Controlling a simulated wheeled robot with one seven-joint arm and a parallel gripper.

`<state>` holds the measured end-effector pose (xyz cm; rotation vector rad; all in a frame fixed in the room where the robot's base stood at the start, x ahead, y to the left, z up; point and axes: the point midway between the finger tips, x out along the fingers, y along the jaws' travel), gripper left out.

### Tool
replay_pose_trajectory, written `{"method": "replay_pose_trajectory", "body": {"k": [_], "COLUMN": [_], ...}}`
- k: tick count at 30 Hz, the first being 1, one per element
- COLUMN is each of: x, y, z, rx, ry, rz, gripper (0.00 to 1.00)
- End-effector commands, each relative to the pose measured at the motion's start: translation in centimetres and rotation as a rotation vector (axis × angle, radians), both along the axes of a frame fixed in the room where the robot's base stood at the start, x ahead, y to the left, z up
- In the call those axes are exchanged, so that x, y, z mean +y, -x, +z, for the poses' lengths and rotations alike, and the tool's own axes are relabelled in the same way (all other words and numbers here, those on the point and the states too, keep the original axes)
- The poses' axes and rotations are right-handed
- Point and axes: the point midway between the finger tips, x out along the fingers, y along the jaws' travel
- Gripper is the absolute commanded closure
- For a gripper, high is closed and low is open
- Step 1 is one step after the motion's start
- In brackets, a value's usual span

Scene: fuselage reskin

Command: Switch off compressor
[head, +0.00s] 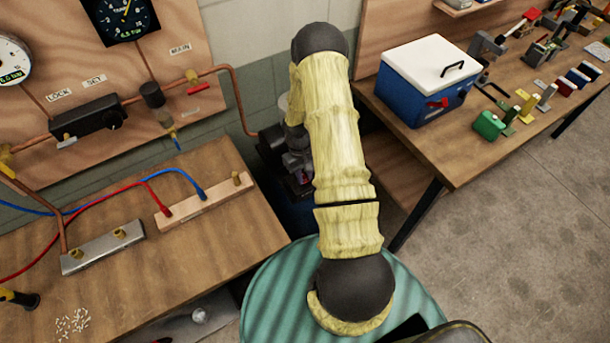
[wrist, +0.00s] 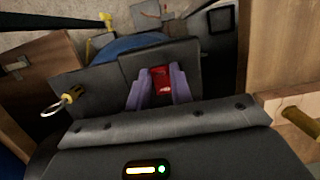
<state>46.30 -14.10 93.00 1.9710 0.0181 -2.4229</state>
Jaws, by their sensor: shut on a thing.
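The compressor (head: 297,213) stands low in the gap between the two benches, mostly behind my arm; its blue body shows below the dark top. In the wrist view a curved blue surface (wrist: 128,44) shows behind dark panels and looks like part of it. My gripper (wrist: 160,88) has two purple fingers, shut on a small red switch (wrist: 161,78), with one finger on each side. The switch's exact position, on or off, cannot be told. In the head view the gripper is dark and small beside the compressor top, partly hidden by my yellow-sleeved arm.
The left bench (head: 215,262) carries a manifold, red and blue hoses and metal blocks. Gauges and a copper pipe (head: 236,95) are on the wall panel. The right bench (head: 455,150) holds a blue-and-white cooler (head: 425,82) and several tools. Bare floor lies at the right.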

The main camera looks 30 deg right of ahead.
Motion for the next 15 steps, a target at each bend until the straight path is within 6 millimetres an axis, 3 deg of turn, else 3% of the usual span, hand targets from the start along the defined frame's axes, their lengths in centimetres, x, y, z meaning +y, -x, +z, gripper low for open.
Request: {"method": "replay_pose_trajectory", "body": {"k": [14, 15], "x": [-0.03, -0.03], "y": [-0.16, -0.16], "z": [0.12, 0.12], "rx": [0.055, 0.055], "ry": [-0.001, -0.001], "rz": [-0.002, -0.002], "gripper": [1.00, 0.76]}}
